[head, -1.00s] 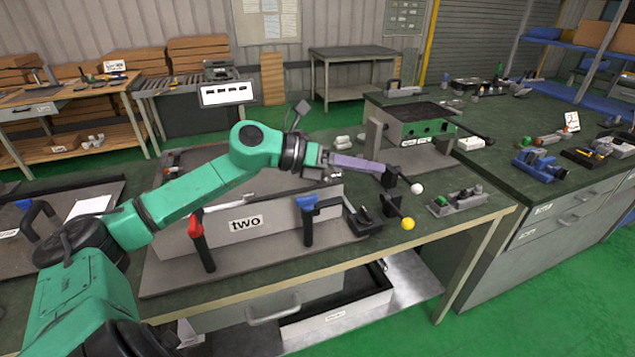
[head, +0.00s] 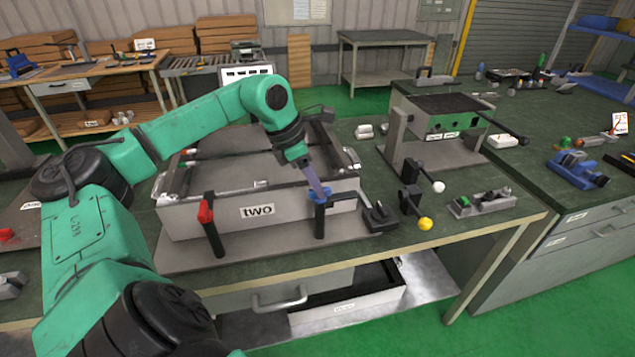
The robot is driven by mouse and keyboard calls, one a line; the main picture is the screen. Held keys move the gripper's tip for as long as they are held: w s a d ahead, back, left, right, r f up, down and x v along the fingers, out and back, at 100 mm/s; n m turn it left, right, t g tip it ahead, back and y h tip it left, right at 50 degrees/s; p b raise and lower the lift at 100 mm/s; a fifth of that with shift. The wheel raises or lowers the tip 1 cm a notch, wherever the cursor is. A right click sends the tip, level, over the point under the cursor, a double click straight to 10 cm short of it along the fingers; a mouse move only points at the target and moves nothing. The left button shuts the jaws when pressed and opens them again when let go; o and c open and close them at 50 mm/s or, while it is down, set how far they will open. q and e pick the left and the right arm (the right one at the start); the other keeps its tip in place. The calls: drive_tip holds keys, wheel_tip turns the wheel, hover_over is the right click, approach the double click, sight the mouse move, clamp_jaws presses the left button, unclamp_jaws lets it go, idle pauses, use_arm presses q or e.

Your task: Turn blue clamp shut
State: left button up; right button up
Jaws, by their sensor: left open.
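The blue clamp (head: 322,196) stands at the right front of the grey box labelled "two" (head: 285,212), on a black upright post. My left gripper (head: 319,194) points down from above and its tip reaches the blue clamp's top. It partly covers the clamp, so I cannot tell whether the fingers touch it or surround it. The jaws are open. A red clamp (head: 205,212) stands on a similar black post at the left front of the same box. My right gripper is not in view.
A black lever base (head: 380,216) stands close right of the blue clamp. Levers with a yellow ball (head: 425,223) and a white ball (head: 439,187) are farther right. A grey fixture (head: 440,125) stands behind them. An open drawer (head: 345,303) lies below the bench.

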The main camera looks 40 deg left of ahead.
use_arm(q)
drive_tip(key=shift+w+d+f, duration=0.15)
drive_tip(key=shift+w+f, duration=0.05)
drive_tip(key=shift+f, duration=0.35)
clamp_jaws()
idle(1.0)
